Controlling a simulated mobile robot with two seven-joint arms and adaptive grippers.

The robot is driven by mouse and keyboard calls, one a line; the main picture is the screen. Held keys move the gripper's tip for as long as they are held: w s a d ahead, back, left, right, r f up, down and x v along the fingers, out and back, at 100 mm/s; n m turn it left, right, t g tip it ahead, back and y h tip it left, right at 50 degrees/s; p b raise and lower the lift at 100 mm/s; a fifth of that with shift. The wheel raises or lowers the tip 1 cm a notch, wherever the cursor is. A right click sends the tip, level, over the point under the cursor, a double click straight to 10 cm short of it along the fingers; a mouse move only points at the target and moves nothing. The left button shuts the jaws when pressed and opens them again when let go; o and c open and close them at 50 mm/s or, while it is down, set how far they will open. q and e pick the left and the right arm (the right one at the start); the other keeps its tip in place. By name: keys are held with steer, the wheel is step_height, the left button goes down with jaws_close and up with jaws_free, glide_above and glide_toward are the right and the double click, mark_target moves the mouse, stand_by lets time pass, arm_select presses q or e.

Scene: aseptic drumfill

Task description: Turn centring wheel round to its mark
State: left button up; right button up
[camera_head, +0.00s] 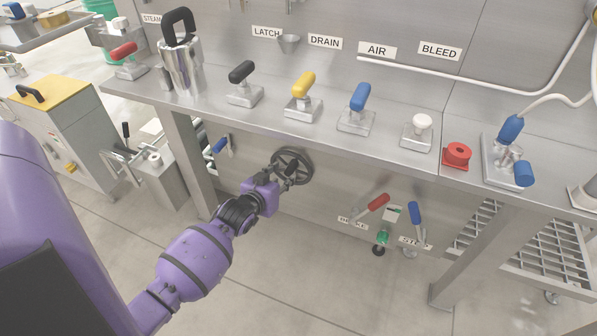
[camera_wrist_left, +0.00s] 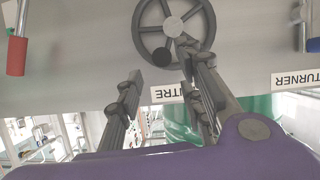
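The centring wheel (camera_head: 304,163) is a dark grey spoked handwheel on the steel panel below the bench edge. In the left wrist view the wheel (camera_wrist_left: 173,26) shows at the top, with a light hub and a round black knob near its lower rim. My left gripper (camera_head: 283,178) is in front of the wheel's lower part. In the wrist view the gripper's fingers (camera_wrist_left: 160,68) stand apart with nothing held between them. The right fingertip overlaps the wheel's lower right rim; I cannot tell whether it touches. A label ending in "TRE" (camera_wrist_left: 164,94) is partly hidden by the fingers. No mark is distinguishable.
Above the wheel, the bench carries a yellow-handled lever (camera_head: 304,84), a blue-handled lever (camera_head: 360,97) and a red button (camera_head: 457,155). A red-handled lever (camera_head: 378,202) and blue-handled lever (camera_head: 415,213) sit right of the wheel. A bench leg (camera_head: 190,160) stands to the left.

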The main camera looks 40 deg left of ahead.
mark_target(289, 172)
arm_select(q)
steer(key=b+x, duration=0.2)
steer(key=x, duration=0.6)
steer(key=shift+r, duration=0.1)
jaws_close()
